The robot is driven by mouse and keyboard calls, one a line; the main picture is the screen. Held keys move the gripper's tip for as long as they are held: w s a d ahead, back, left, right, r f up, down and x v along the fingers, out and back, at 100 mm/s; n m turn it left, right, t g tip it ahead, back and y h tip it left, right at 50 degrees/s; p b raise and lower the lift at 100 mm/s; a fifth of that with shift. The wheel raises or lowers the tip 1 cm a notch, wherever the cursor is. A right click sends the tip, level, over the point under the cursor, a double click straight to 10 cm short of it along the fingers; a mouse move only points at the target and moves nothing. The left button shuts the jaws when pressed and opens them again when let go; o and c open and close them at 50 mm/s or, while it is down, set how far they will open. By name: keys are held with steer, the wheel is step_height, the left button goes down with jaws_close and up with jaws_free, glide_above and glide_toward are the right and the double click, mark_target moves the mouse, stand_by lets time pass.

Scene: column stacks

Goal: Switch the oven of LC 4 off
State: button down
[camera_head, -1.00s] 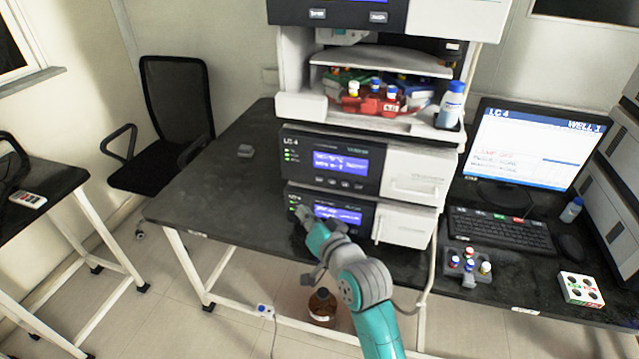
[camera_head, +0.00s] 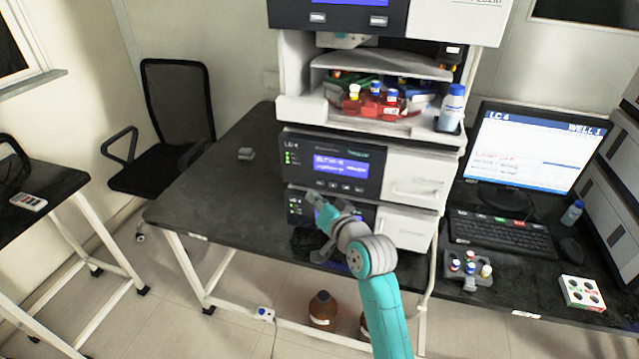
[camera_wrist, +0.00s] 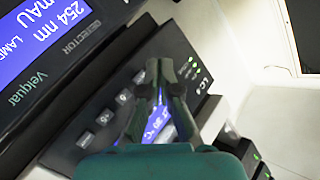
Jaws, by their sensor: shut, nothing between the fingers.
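The LC 4 stack stands on the black bench. Its upper module (camera_head: 385,145) has a lit blue screen, a row of buttons and green lights. The lower module (camera_head: 405,225) is beneath it, its screen partly hidden by my arm. My gripper (camera_head: 312,196) is in front of the stack, near the seam between these modules. In the wrist view my gripper (camera_wrist: 158,66) is shut and empty, before a button panel (camera_wrist: 90,138) with green lights; its fingers partly cover the blue screen. A panel marked DETECTOR (camera_wrist: 45,60) is at upper left.
A monitor (camera_head: 530,145) showing LC 4 and a keyboard (camera_head: 500,235) stand right. Brown bottles (camera_head: 322,308) are below. The left bench top is mostly clear.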

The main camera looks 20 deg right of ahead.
mark_target(310, 182)
steer(key=shift+w+d, duration=0.6)
steer(key=shift+w, duration=0.25)
steer(key=shift+w+d, duration=0.1)
stand_by(0.9)
steer(key=shift+w+d, duration=0.15)
steer(key=shift+w, duration=0.1)
steer(key=shift+w+d, duration=0.25)
steer(key=shift+w, duration=0.05)
stand_by(0.9)
steer(key=shift+s+a, duration=0.1)
steer(key=shift+s, duration=0.05)
stand_by(0.3)
steer(key=shift+s+a, duration=0.4)
steer(key=shift+s, duration=0.15)
steer(key=shift+s+a, duration=0.75)
steer(key=shift+s, duration=0.25)
steer(key=shift+s+a, duration=0.7)
steer(key=shift+s, duration=0.3)
